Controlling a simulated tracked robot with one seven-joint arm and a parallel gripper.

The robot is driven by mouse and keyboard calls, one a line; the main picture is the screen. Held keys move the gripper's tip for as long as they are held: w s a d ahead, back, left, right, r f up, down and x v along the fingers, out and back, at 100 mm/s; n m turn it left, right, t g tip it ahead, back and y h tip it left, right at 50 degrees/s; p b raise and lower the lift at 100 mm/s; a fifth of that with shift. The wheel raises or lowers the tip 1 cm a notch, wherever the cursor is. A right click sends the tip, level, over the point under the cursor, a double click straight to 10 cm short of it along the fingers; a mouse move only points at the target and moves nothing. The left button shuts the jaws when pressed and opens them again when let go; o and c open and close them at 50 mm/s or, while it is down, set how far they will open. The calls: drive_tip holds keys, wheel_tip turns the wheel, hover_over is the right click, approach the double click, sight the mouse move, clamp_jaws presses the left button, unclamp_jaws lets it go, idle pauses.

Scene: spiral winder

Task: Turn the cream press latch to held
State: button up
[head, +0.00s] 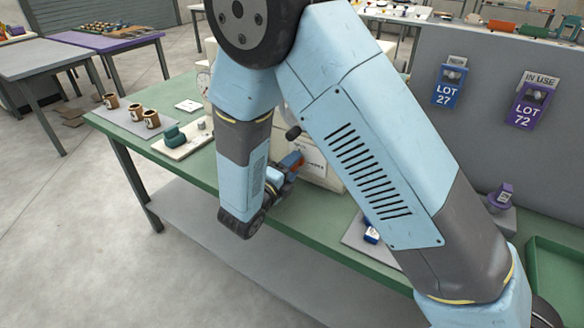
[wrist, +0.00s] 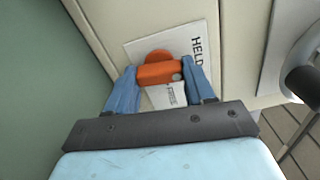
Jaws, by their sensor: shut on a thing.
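The cream press (head: 326,172) stands on the green bench, mostly hidden behind my arm in the head view. Its orange latch (wrist: 155,72) sits on a white label plate (wrist: 150,45) on the press's cream face. The plate reads HELD on the right and FREE lower down. The latch bar lies crosswise in the wrist view, with a grey dot at its right end. My gripper (wrist: 161,75) is shut on the latch, one blue finger at each end.
A black knob (wrist: 303,84) juts out at the right of the wrist view. Brown mugs (head: 133,111) and a teal item (head: 174,135) stand left on the bench (head: 205,170). A grey panel with blue LOT 27 (head: 449,86) and purple LOT 72 (head: 530,103) tags rises at the right.

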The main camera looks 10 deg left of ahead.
drive_tip(key=shift+a+n, duration=0.2)
drive_tip(key=shift+n, duration=0.4)
drive_tip(key=shift+s+f, duration=0.1)
drive_tip(key=o, duration=1)
drive_tip(key=shift+d, duration=0.1)
drive_tip(key=shift+o, duration=0.2)
drive_tip(key=v, duration=1.3)
drive_tip(key=shift+s, duration=0.3)
